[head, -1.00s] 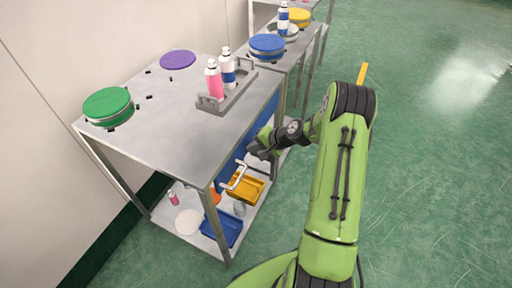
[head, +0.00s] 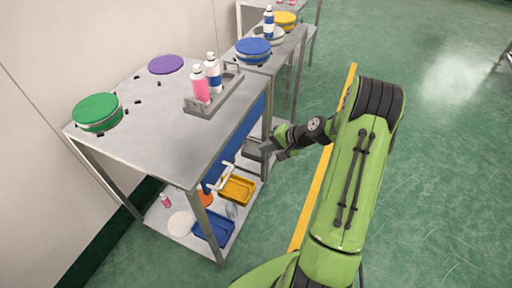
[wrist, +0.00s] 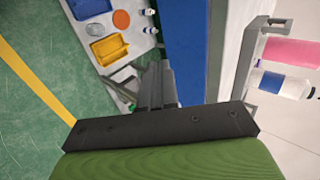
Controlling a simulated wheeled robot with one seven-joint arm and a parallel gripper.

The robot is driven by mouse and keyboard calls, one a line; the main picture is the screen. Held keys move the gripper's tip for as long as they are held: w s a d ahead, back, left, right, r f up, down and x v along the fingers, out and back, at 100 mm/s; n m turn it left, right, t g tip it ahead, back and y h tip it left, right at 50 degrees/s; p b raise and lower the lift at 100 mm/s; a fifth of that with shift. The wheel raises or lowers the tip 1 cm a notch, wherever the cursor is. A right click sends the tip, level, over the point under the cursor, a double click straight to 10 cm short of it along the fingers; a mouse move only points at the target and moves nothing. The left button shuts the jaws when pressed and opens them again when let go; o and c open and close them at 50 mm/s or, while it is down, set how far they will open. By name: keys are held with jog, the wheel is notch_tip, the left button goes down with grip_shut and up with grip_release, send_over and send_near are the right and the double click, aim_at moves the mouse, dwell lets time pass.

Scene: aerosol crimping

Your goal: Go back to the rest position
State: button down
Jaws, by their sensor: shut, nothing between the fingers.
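My gripper (wrist: 157,85) is shut and empty in the wrist view, its fingers together. In the head view my gripper (head: 268,148) hangs beside the right side of the steel table (head: 150,110), below the level of its top. My green arm (head: 345,185) stretches over the floor to the right of the table.
A grey carrier (head: 212,105) with a pink bottle (head: 200,88) and a blue-labelled bottle (head: 212,75) stands near the table's right edge. A yellow tray (head: 237,190) and blue tray (head: 212,230) are on the lower shelf. The green floor at right is clear.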

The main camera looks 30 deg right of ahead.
jog(key=shift+v, duration=0.85)
jog(key=s+a+r+n+g+h+p, duration=0.1)
jog(key=s+a+r+n+h+p, duration=0.1)
jog(key=s+a+r+n, duration=0.45)
jog(key=s+a+r+n+g+h+p, duration=0.1)
jog(key=s+a+r+g+h+p, duration=0.15)
jog(key=a+r, duration=0.75)
jog(key=s+r+n+t+p, duration=0.1)
jog(key=s+r, duration=0.4)
jog(key=s, duration=0.3)
jog(key=s+r+n+h+p, duration=0.1)
jog(key=s+r+n, duration=0.1)
jog(key=s+r, duration=0.4)
jog(key=shift+s+d+t, duration=0.15)
jog(key=shift+s+t, duration=0.2)
jog(key=shift+s, duration=0.65)
